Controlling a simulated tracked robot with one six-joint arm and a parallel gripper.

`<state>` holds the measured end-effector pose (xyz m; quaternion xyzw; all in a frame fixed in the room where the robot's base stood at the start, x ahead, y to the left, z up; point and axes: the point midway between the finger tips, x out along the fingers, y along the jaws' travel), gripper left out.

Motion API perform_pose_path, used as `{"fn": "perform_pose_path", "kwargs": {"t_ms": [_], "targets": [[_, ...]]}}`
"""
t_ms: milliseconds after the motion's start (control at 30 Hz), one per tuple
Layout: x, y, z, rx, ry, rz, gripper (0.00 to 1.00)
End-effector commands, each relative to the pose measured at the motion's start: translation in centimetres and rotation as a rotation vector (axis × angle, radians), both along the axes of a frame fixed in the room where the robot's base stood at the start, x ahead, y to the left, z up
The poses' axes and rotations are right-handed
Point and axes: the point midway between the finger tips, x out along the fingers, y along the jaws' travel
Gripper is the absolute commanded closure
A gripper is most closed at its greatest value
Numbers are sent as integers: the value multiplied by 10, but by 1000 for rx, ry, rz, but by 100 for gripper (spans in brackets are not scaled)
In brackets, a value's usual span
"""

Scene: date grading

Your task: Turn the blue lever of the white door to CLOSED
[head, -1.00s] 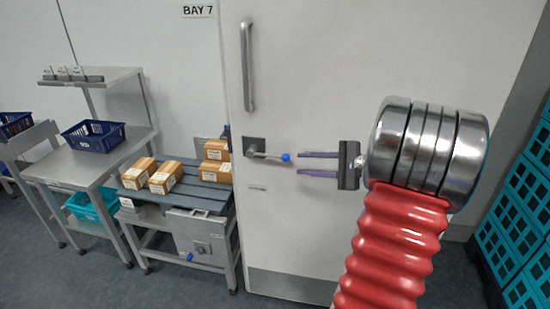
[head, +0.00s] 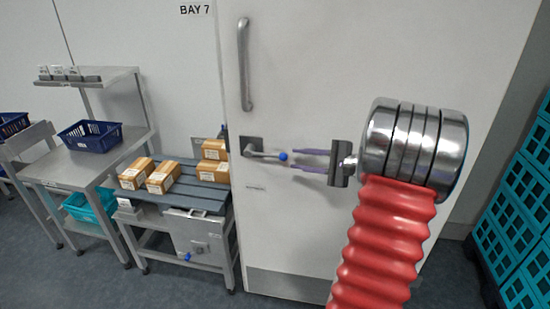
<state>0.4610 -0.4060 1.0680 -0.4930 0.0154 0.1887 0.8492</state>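The white door (head: 330,80) fills the middle of the head view. Its lever (head: 264,154) is a grey metal bar on a square plate. The bar runs to the right, nearly level, and ends in a blue knob (head: 283,156). My gripper (head: 302,160) points left at the knob, with its two purple fingers spread apart, one above the other. The fingertips are very close to the knob's right side. I cannot tell whether they touch it or reach around it. Nothing is seen held. A small label (head: 256,188) below the lever is too small to read.
A long vertical handle (head: 244,65) is on the door above the lever. Left stand a slatted table (head: 205,196) with several boxes and a grey bench (head: 75,168) with a blue basket (head: 90,136). Teal crates (head: 515,225) are stacked at the right. Grey floor is clear below the door.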

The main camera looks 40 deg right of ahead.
Motion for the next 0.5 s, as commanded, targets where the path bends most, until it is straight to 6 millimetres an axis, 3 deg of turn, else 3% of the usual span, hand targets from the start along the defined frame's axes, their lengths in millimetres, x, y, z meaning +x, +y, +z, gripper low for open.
{"fn": "perform_pose_path", "kwargs": {"t_ms": [500], "targets": [[72,24,-17,0,1,3,72]]}}
